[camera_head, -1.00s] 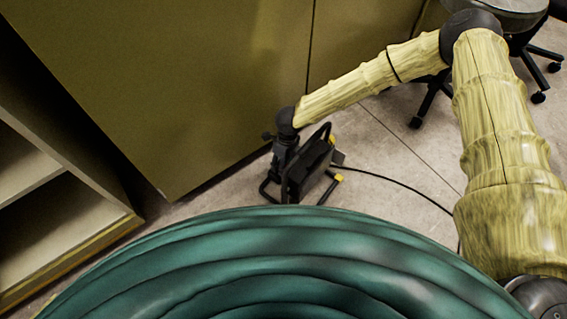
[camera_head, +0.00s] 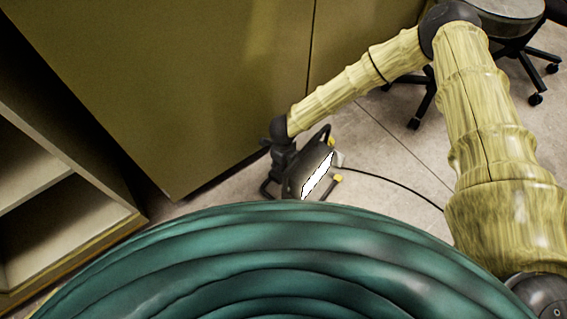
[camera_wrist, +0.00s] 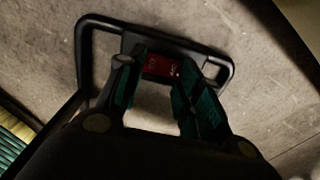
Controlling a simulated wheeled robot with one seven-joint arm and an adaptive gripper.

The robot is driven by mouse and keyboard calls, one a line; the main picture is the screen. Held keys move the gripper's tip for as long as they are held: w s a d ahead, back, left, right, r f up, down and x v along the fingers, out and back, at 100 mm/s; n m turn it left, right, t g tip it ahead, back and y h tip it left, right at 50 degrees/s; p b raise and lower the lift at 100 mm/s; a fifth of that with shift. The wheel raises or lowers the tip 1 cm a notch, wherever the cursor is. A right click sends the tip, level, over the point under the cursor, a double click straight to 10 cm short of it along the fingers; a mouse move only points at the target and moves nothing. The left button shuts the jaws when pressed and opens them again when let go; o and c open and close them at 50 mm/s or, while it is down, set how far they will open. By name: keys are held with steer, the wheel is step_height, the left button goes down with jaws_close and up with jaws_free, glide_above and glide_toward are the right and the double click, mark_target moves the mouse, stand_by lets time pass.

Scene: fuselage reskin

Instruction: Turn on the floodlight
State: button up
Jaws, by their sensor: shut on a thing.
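The floodlight (camera_head: 317,176) stands on the floor in front of the olive cabinet, with a black tubular frame and yellow knobs. Its panel is bright white, so it is lit. My gripper (camera_head: 281,168) is at its left rear side, pointing down. In the wrist view my gripper (camera_wrist: 163,78) has its two fingers on either side of a red switch part (camera_wrist: 160,66) on the floodlight's back, shut on the floodlight. The exact contact at the fingertips is dark and hard to see.
The olive cabinet (camera_head: 190,90) rises close behind the floodlight. A shelf unit (camera_head: 55,225) stands at the left. A wheeled stool (camera_head: 510,20) is at the upper right. A black cable (camera_head: 400,186) runs right across the open floor.

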steer(key=o, duration=1)
steer(key=shift+r, duration=0.1)
step_height(320, 180, up, 12)
steer(key=shift+f, duration=0.1)
stand_by(0.4)
